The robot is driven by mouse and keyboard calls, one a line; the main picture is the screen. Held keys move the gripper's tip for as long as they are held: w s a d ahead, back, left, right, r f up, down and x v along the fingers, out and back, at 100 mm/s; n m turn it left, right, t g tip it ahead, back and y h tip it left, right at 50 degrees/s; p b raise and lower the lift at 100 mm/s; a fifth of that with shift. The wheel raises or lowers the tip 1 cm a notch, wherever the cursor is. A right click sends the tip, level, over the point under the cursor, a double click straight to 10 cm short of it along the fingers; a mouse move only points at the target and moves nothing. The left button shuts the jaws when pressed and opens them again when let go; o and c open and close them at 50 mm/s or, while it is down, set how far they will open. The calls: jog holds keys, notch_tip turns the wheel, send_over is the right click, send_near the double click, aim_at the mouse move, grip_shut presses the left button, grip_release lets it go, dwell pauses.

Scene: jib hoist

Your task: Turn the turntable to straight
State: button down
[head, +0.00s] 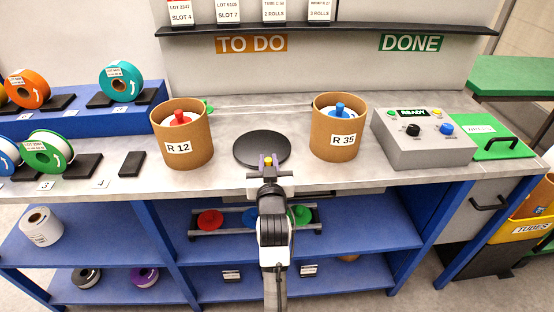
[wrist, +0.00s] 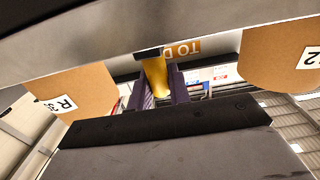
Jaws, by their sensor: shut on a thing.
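The turntable is a flat black disc (head: 262,145) on the grey bench, between two brown tubs. A small yellow handle (head: 268,160) shows at its front edge, pointing toward me. My gripper (head: 267,166) is at that front edge, with its purple fingers shut on the yellow handle. In the wrist view the yellow handle (wrist: 156,76) stands between the two purple fingers. The fingers hide part of the handle, and any alignment mark on the disc cannot be made out.
Tub R 12 (head: 182,140) stands close left of the disc and tub R 35 (head: 339,130) close right. A grey control box (head: 421,140) reading READY is farther right. Tape rolls (head: 47,152) are at the left. A blue shelf (head: 345,232) lies below the bench edge.

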jog(key=shift+s+a, duration=0.1)
jog(key=shift+a, duration=0.7)
jog(key=c, duration=1.3)
grip_release()
jog(key=shift+c, duration=0.2)
